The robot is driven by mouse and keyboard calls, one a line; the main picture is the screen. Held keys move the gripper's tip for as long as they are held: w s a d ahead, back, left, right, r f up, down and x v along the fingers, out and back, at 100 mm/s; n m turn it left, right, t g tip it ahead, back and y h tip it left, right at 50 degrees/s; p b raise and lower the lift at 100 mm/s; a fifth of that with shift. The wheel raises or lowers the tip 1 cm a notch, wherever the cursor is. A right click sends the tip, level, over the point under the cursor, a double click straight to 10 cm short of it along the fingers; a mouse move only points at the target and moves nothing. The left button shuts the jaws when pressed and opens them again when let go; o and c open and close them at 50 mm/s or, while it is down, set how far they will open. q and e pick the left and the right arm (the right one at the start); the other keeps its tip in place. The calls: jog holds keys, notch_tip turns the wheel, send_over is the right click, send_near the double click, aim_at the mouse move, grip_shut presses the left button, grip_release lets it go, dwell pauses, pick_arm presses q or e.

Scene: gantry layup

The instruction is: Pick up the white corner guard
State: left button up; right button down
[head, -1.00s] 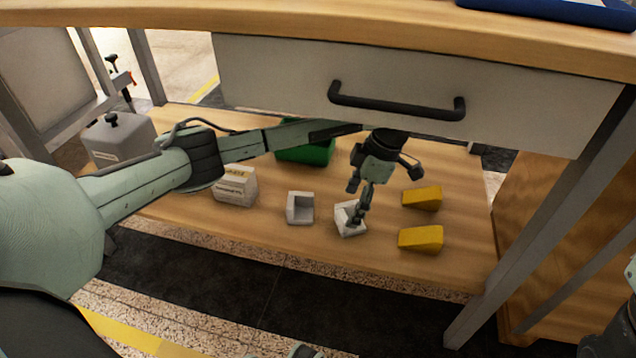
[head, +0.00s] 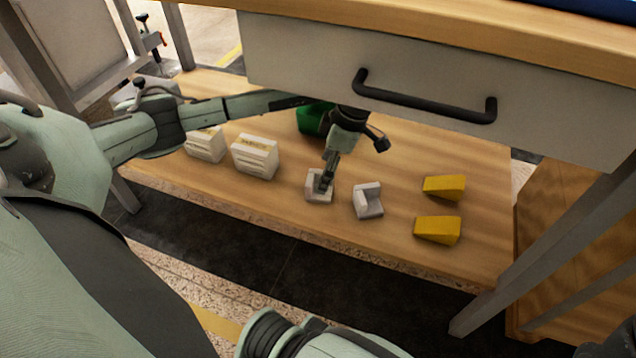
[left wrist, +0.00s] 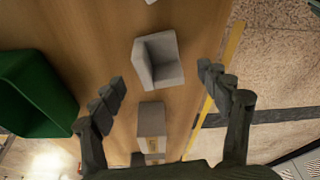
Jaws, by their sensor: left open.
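Two pale corner guards lie on the low wooden shelf (head: 290,215). The left guard (head: 312,186) is partly covered by my left gripper (head: 325,186) in the head view. The right guard (head: 369,203) lies clear of it. Both look whitish grey, so their colours are hard to tell apart. In the left wrist view the left guard (left wrist: 166,68) sits ahead, between the line of the open fingers (left wrist: 162,80), with its hollow side showing. No finger visibly touches it. My right gripper is not in view.
Two pale labelled boxes (head: 256,158) stand left of the guards. Two yellow wedges (head: 438,230) lie to the right. A green bin (head: 312,120) is behind, also in the left wrist view (left wrist: 35,95). A drawer with a black handle (head: 425,100) hangs above.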

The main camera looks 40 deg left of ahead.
aim_at(313, 176)
pick_arm(q)
jog(key=b+x, duration=0.3)
jog(key=x, duration=0.2)
jog(key=c, duration=0.9)
